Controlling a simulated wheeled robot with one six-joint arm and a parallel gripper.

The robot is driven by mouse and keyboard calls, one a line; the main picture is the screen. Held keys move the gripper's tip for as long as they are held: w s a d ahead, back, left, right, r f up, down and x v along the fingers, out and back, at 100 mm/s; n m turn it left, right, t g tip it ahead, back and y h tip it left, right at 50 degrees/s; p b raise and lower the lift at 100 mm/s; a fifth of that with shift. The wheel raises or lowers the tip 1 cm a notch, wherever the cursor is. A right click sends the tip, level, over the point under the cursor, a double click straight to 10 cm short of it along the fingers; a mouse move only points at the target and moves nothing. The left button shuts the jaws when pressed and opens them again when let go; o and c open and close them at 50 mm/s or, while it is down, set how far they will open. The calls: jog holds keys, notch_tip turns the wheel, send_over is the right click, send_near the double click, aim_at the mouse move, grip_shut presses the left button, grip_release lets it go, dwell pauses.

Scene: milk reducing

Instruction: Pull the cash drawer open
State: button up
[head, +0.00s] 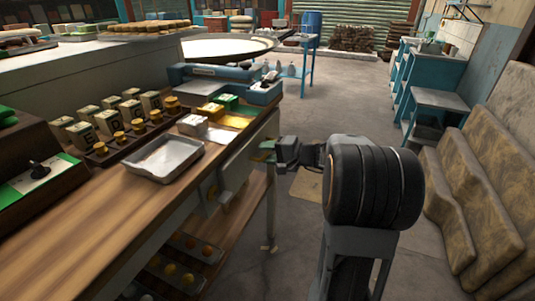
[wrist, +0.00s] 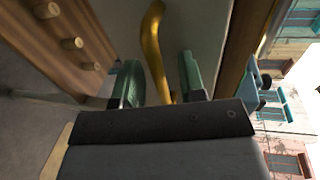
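The cash drawer's grey front (head: 236,172) is on the side of the wooden counter in the head view and looks flush with it. The wrist view shows a grey panel (wrist: 200,30) with a curved brass handle (wrist: 153,45). My gripper (wrist: 158,85) has its two green fingers apart, one on each side of the handle, with gaps between. In the head view my gripper (head: 264,151) is beside the counter's right side, near its far end; the handle at the fingers is hidden there.
The counter top (head: 75,225) holds a metal tray (head: 166,158), several small boxes and a blue-grey device (head: 215,76). A lower shelf with round items is under it. The floor (head: 340,105) beyond my arm is clear.

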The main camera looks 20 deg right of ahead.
jog(key=shift+w+a, duration=0.1)
jog(key=shift+c, duration=0.5)
grip_shut()
